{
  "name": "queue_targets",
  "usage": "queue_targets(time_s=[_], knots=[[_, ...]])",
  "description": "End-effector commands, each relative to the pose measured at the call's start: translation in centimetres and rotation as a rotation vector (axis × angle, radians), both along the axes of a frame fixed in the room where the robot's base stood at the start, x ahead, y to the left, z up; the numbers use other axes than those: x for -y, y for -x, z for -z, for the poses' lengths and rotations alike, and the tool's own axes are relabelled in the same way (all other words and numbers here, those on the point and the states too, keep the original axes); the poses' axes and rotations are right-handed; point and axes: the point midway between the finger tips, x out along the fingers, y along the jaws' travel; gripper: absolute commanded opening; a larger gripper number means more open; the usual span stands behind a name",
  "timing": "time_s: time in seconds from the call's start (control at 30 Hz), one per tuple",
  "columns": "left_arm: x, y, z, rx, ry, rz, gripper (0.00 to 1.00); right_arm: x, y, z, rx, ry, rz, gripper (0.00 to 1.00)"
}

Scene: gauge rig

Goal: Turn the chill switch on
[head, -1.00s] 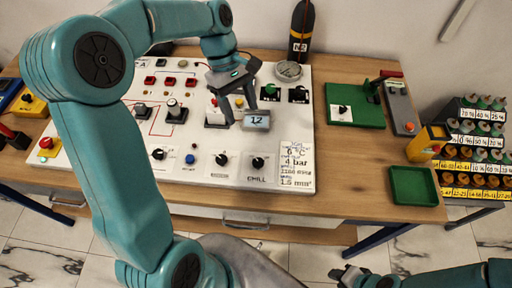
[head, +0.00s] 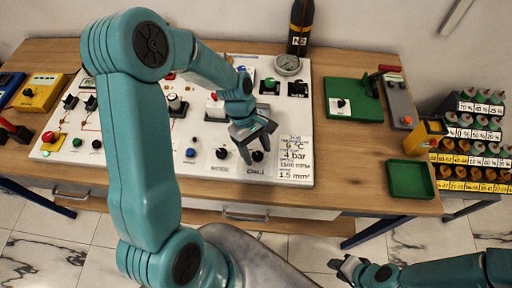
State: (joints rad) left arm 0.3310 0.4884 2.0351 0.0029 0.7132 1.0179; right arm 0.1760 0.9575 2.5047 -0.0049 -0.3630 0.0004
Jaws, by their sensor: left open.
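The chill switch (head: 258,157) is a black rotary knob near the lower right of the white panel (head: 215,172), above a label that is now partly hard to read. My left gripper (head: 256,149) is open and points down at this knob, with its fingers on either side of it in the picture. Whether they touch the knob I cannot tell. The gripper hides the display and part of the panel behind it. My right gripper (head: 346,266) is low in the picture, in front of the table and away from the panel; its jaws are too unclear to read.
Another black knob (head: 222,153) sits just left of the chill switch, with a blue button (head: 190,153) further left. A printed sheet (head: 295,158) lies to the right. A round gauge (head: 287,64) and a dark cylinder (head: 301,25) stand behind. A green tray (head: 411,180) is at right.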

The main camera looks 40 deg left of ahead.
Motion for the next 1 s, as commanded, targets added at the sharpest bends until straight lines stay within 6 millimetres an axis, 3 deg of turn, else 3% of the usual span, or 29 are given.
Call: queue_targets(time_s=[0.23, 0.27, 0.4, 0.43, 0.77, 1.0], knots=[[-0.02, -0.05, 0.11, 0.0, 0.0, 0.0, 0.61, 0.0, 0.0, 0.0, 0.0, 0.0, 0.0, 0.33], [-0.02, -0.06, 0.11, 0.0, 0.0, 0.0, 0.55, 0.0, 0.0, 0.0, 0.0, 0.0, 0.0, 0.33], [-0.02, -0.05, 0.1, 0.0, 0.0, 0.0, 0.09, 0.0, 0.0, 0.0, 0.0, 0.0, 0.0, 0.33], [-0.02, -0.06, 0.1, 0.0, 0.0, 0.0, 0.05, 0.0, 0.0, 0.0, 0.0, 0.0, 0.0, 0.33], [0.01, -0.12, 0.13, 0.001, 0.0, 0.035, 0.05, -0.01, 0.0, 0.07, 0.0, 0.0, 0.0, 0.33], [0.09, -0.27, 0.16, 0.001, 0.0, 0.172, 0.05, 0.0, 0.0, 0.32, 0.0, 0.0, 0.0, 0.33]])
